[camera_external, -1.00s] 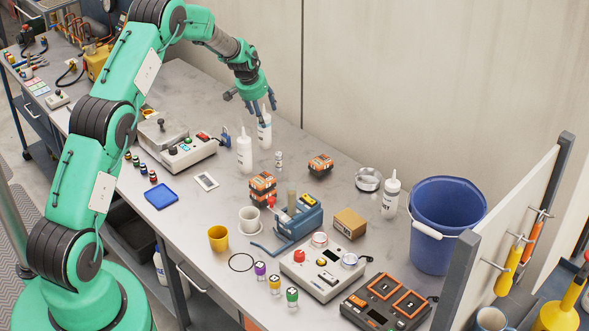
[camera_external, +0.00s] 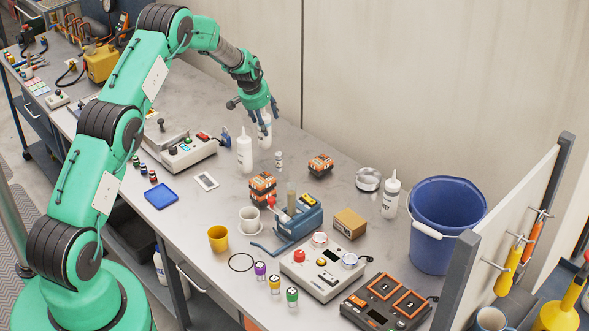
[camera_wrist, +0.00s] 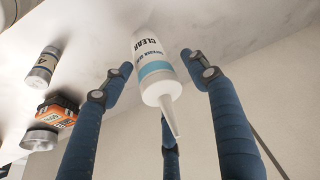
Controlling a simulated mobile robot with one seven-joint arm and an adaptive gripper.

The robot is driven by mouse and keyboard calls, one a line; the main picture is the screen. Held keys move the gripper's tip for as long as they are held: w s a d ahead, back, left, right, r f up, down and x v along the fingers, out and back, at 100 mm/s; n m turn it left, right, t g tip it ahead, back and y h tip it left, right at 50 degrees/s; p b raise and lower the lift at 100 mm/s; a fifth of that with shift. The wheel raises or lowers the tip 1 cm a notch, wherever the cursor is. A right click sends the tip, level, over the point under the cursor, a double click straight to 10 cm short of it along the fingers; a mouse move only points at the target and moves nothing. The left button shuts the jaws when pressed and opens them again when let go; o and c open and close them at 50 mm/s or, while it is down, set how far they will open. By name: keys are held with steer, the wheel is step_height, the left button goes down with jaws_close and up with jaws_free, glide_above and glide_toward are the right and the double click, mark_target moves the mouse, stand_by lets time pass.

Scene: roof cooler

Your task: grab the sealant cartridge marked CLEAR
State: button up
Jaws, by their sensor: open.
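The white cartridge marked CLEAR (camera_wrist: 156,66) has a teal band and a tapered nozzle, and shows between my fingers in the wrist view. It stands upright on the bench in the outside view (camera_external: 265,134), its upper part partly covered by my gripper (camera_external: 264,116). My gripper (camera_wrist: 168,88) is open, with its blue fingers around the nozzle and upper body; gaps show between the fingers and the cartridge. A second white nozzle bottle (camera_external: 244,155) stands just left of it, and a third (camera_external: 391,197) stands by the bucket; their labels are not readable.
A small silver can (camera_external: 279,159) and an orange-black block (camera_external: 320,165) stand close to the cartridge on the right. A grey control box (camera_external: 184,150) lies left. A blue bucket (camera_external: 445,225) is far right. The wall is close behind.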

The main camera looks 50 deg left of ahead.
steer(key=c, duration=1.4)
steer(key=shift+c, duration=0.2)
steer(key=shift+r, duration=0.15)
steer(key=shift+r, duration=4.9)
